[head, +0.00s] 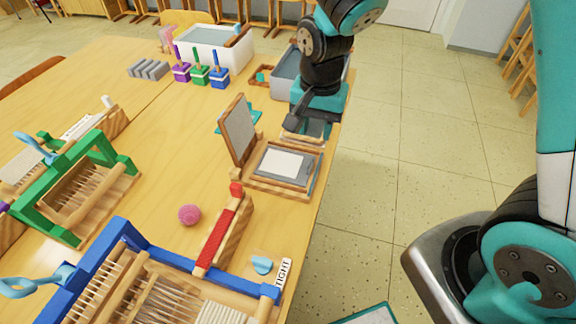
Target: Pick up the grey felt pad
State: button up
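A grey flat sheet that may be the felt pad (262,168) lies in a shallow wooden frame box (285,188) near the table's right edge, with a paler rectangle (282,163) on it. The box's hinged lid (241,135) stands up at its left, with a grey inner panel. My gripper (309,128) is above the table just behind the box, pointing down. Its fingers are dark and small in view, so I cannot tell whether they are open or shut. A wooden-edged piece shows just below them; whether they touch it is unclear.
A grey bin (285,75) stands behind my gripper. Blue (218,76), green and purple blocks stand farther left, beside grey bars (148,69) and a white bin (213,50). A blue loom (150,262), a green loom (75,190) and a pink ball (189,215) are nearer.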

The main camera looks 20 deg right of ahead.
aim_at(309, 164)
notch_tip(309, 164, down, 7)
jog(key=shift+r, duration=0.1)
jog(key=f, duration=0.5)
jog(key=shift+w+a+f, duration=0.15)
jog(key=shift+a, duration=0.2)
grip_shut()
